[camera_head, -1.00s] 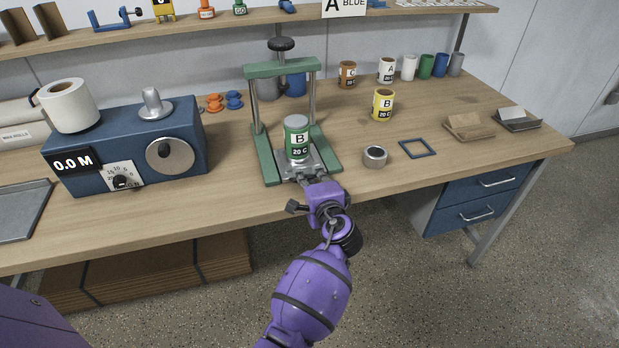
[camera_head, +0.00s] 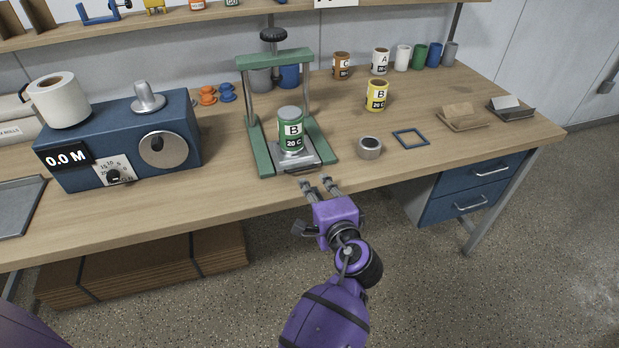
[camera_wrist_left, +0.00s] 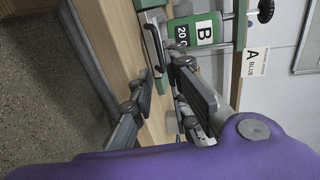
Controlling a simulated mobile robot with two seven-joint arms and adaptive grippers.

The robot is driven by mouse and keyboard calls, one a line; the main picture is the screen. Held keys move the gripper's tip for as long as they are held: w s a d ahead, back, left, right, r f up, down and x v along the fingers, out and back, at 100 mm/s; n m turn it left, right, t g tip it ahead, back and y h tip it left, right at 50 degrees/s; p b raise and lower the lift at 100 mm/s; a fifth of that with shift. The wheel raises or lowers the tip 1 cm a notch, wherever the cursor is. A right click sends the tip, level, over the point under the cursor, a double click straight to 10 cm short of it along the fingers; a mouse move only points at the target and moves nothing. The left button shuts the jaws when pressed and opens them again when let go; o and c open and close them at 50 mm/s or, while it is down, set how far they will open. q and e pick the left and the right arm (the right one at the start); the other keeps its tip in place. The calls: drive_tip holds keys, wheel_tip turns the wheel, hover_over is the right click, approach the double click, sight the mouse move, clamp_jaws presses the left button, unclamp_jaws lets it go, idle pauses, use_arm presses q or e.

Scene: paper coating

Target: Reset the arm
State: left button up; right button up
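My left gripper (camera_head: 316,183) is just in front of the bench's front edge, below the green press (camera_head: 257,150). Its two fingers are apart with nothing between them. The wrist view also shows the fingers (camera_wrist_left: 160,82) spread and empty, with the press plate's handle (camera_wrist_left: 153,48) close beyond the tips and apart from them. A green can labelled B, 20 C (camera_head: 291,131) stands upright on the press's metal plate (camera_head: 312,160), between the posts. It also shows in the left wrist view (camera_wrist_left: 196,31). My right gripper is in neither view.
A blue machine reading 0.0 M (camera_head: 120,140) stands left of the press. A metal ring (camera_head: 369,148), a blue square frame (camera_head: 410,138) and a yellow can (camera_head: 377,95) are to its right. The floor in front of the bench (camera_head: 440,290) is open.

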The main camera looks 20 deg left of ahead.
use_arm(q)
drive_tip(key=shift+v, duration=0.9)
drive_tip(key=w+d+f+n+h, duration=0.1)
drive_tip(key=d+f+n+h, duration=0.1)
drive_tip(key=d+h, duration=0.2)
drive_tip(key=s+f+n+h+p, duration=0.2)
drive_tip(key=s+f+n+h, duration=0.2)
drive_tip(key=s+f, duration=0.4)
drive_tip(key=s+a+f+n+g+p, duration=0.1)
drive_tip(key=s+a+f, duration=0.2)
drive_tip(key=s, duration=0.7)
drive_tip(key=s+a+f+n+g+p, duration=0.1)
drive_tip(key=s+a+f+n+g, duration=0.1)
drive_tip(key=s, duration=0.8)
drive_tip(key=s+a+f+n+g+h+p, duration=0.1)
drive_tip(key=s+a+f, duration=0.4)
drive_tip(key=s, duration=0.5)
drive_tip(key=shift+s+n, duration=0.3)
drive_tip(key=shift+n, duration=0.1)
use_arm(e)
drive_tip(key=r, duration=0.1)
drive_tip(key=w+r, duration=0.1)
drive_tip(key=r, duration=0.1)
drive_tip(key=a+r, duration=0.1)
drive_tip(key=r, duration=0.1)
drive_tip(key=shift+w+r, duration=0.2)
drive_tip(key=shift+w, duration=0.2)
